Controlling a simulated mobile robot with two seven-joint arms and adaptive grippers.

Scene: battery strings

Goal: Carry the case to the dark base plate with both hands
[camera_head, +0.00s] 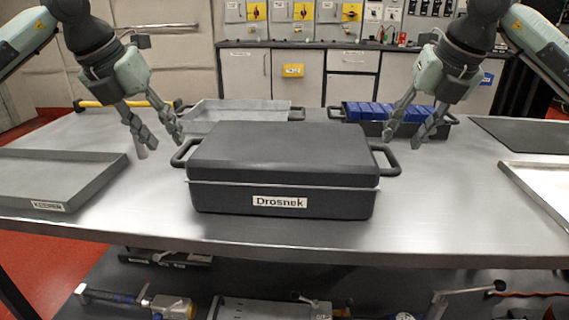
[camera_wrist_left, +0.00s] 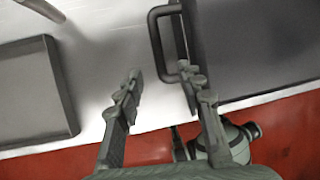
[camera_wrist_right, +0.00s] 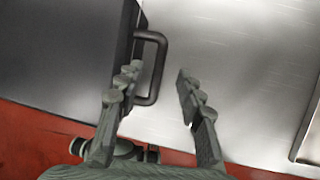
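The case (camera_head: 283,155) is a dark grey closed box labelled "Drosnek", standing on the steel table with a loop handle on each side. Its left handle (camera_head: 184,153) also shows in the left wrist view (camera_wrist_left: 154,42). Its right handle (camera_head: 388,158) also shows in the right wrist view (camera_wrist_right: 159,68). My left gripper (camera_head: 160,138) is open and empty above the left handle's outer side. My right gripper (camera_head: 402,132) is open and empty above the right handle. Neither visibly grips a handle. The dark base plate (camera_head: 525,134) lies flat at the table's back right.
A grey tray labelled "KEEPER" (camera_head: 50,205) is at the left. A light tray (camera_head: 240,106) and a dark tray of blue blocks (camera_head: 375,127) stand behind the case. A shallow metal tray (camera_head: 545,205) is at the right edge. Table in front of the base plate is partly clear.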

